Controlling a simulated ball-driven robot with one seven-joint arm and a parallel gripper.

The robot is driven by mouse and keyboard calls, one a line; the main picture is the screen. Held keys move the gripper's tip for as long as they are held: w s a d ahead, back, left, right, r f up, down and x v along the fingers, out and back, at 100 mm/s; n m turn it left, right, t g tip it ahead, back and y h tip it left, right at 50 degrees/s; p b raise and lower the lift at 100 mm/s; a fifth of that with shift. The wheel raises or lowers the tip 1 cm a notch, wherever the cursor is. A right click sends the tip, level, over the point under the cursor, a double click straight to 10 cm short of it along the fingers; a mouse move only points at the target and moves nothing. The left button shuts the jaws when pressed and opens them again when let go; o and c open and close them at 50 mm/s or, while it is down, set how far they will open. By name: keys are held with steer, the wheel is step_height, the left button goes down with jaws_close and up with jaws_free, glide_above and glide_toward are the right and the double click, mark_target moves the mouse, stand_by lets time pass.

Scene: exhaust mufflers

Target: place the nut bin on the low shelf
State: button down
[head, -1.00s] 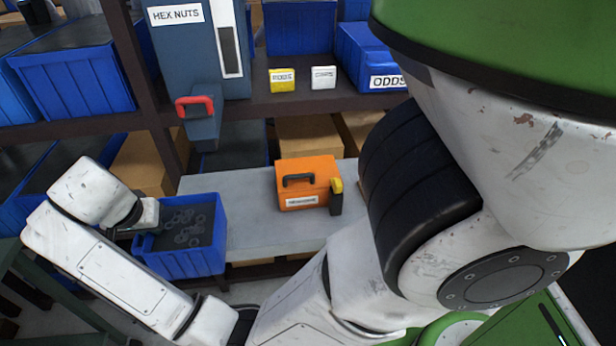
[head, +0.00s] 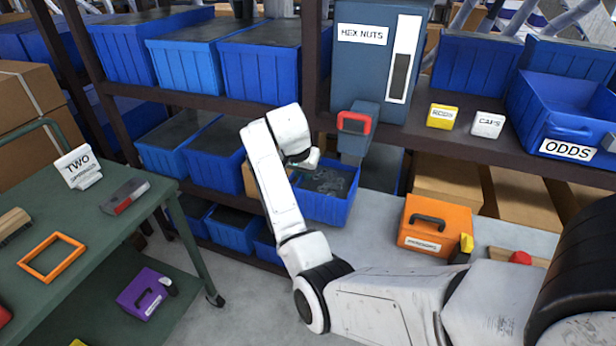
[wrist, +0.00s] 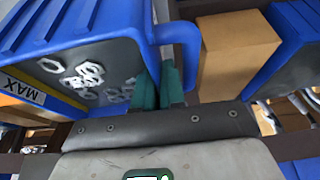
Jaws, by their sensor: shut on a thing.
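The nut bin (head: 345,208) is a blue open tray holding several grey hex nuts. In the head view it is below the hex nuts dispenser, by the left part of the grey low surface. I cannot tell whether it touches that surface. My gripper (head: 308,160) is at its back left side. In the wrist view the bin (wrist: 95,28), with a MAX label and a curved blue handle, fills the upper left. The teal fingers of my gripper (wrist: 160,88) are shut on its handle side. A grey low shelf (head: 378,232) runs under the rack.
An orange case (head: 420,235) stands on the grey surface, right of the bin. The hex nuts dispenser (head: 370,60) with a red-rimmed spout hangs above. A green table (head: 90,240) marked TWO stands left, a purple case (head: 140,290) on its lower shelf. Blue bins fill the rack.

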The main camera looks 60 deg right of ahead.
mark_target(310, 186)
steer(key=d, duration=0.2)
steer(key=shift+d, duration=0.3)
steer(key=shift+f+p, duration=0.3)
steer(key=shift+f, duration=1.45)
steer(key=shift+f, duration=0.15)
steer(key=c, duration=1.2)
jaws_free()
